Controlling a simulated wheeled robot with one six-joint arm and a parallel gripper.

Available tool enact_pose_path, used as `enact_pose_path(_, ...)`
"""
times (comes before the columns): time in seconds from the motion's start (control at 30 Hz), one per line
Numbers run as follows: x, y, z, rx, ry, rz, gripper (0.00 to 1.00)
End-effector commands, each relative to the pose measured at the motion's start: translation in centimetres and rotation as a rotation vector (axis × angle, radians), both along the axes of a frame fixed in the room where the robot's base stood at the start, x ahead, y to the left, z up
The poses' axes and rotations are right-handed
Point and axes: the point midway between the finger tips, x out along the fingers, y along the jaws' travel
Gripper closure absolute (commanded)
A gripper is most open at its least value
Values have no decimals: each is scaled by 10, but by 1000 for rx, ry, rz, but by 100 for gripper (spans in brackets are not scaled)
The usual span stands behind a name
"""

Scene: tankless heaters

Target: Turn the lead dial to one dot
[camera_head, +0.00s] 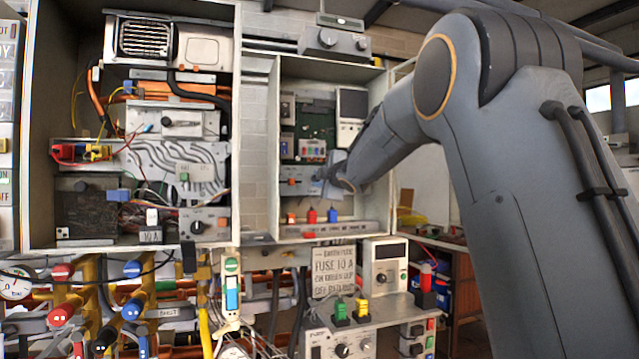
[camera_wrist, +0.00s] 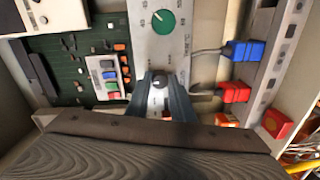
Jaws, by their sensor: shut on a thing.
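My gripper (camera_wrist: 160,88) is closed around a small dark grey knob (camera_wrist: 158,80) on a pale grey panel (camera_wrist: 146,45) in the wrist view. One finger is on each side of the knob, and a light pointer mark shows on its top. The fingers hide part of the scale around it, so I cannot read which dot it points at. A green dial (camera_wrist: 163,21) with numbers around it sits further up the same panel, apart from my fingers. In the head view my gripper (camera_head: 328,178) reaches into the right-hand open cabinet and covers the knob.
Blue (camera_wrist: 247,51) and red (camera_wrist: 234,92) plugs stand close to the right of my fingers in the wrist view. A green circuit board (camera_wrist: 75,60) with coloured parts lies to the left. The cabinet's side walls and lower ledge (camera_head: 320,229) surround my gripper.

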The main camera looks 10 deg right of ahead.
Motion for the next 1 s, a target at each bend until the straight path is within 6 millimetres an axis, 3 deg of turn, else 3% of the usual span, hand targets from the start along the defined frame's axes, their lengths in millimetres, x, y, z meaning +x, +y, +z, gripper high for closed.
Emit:
enact_pose_path(0.4,0,0,1,-8,-2,0,100)
enact_pose_path(0.43,0,0,1,-8,-2,1,76)
enact_pose_path(0.53,0,0,1,-8,-1,0,60)
enact_pose_path(0.87,-2,0,1,-8,-2,0,60)
enact_pose_path(1.0,-13,-2,1,-8,-2,-1,60)
